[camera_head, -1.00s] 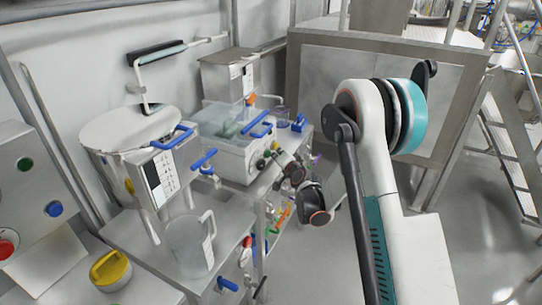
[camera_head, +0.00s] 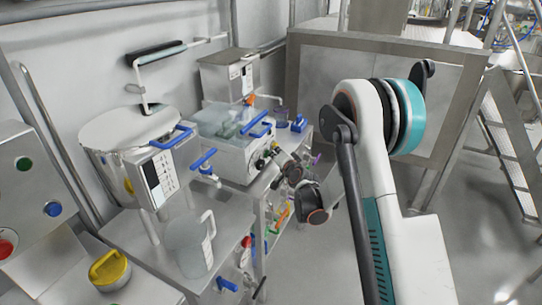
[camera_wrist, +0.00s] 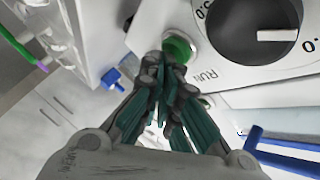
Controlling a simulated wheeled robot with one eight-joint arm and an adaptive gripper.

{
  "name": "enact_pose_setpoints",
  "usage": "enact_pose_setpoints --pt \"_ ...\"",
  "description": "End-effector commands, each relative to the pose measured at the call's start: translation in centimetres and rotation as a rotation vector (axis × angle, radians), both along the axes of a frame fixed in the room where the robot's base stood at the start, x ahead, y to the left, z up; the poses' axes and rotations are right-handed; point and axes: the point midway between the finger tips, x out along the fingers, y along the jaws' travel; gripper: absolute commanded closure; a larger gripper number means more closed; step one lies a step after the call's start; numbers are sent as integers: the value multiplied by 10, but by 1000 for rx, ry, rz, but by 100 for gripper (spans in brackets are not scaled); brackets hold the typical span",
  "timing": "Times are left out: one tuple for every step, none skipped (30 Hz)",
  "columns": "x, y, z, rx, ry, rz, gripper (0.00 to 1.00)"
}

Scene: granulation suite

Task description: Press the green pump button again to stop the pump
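The green pump button (camera_wrist: 178,47) sits on a white panel beside a black dial and the word RUN in the wrist view. My gripper's fingertips (camera_wrist: 164,66) are together just in front of the button and overlap its lower edge. I cannot tell whether they touch or press it. The gripper holds nothing that I can see. In the head view my gripper (camera_head: 266,158) is at the front of the white pump unit (camera_head: 237,160), and the button is hidden or too small to make out.
A separate panel at far left bears another green button (camera_head: 24,164), a blue one (camera_head: 54,209) and a red one (camera_head: 6,247). A clear jug (camera_head: 190,245) and a yellow-lidded pot (camera_head: 110,270) stand on the bench. Blue valve handles are close to the pump. Open floor lies right.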

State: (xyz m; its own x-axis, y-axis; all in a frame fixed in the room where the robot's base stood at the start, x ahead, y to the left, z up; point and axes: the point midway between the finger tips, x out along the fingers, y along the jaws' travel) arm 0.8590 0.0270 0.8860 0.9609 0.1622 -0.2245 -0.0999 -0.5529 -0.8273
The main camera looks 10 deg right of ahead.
Motion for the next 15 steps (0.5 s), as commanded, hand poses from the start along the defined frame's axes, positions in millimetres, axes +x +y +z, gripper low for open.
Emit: enact_pose_setpoints --pt "1 4 0 2 0 5 100" --pt "1 3 -1 2 0 5 100" --pt "0 2 -2 2 0 5 100" --pt "-1 2 -2 1 0 6 100" --pt "-1 1 -2 1 0 6 100" --pt "-1 1 -2 1 0 6 100" --pt "-1 1 -2 1 2 6 100" --pt "-1 1 -2 0 2 6 100" --pt "-2 1 -2 0 2 6 100" --pt "-2 1 -2 0 2 6 100" --pt "-2 1 -2 0 2 7 100" --pt "-2 1 -2 1 2 7 100" --pt "-2 0 -2 1 2 7 100" --pt "-3 -1 -2 1 2 6 100" --pt "-4 -3 -2 2 3 5 100"
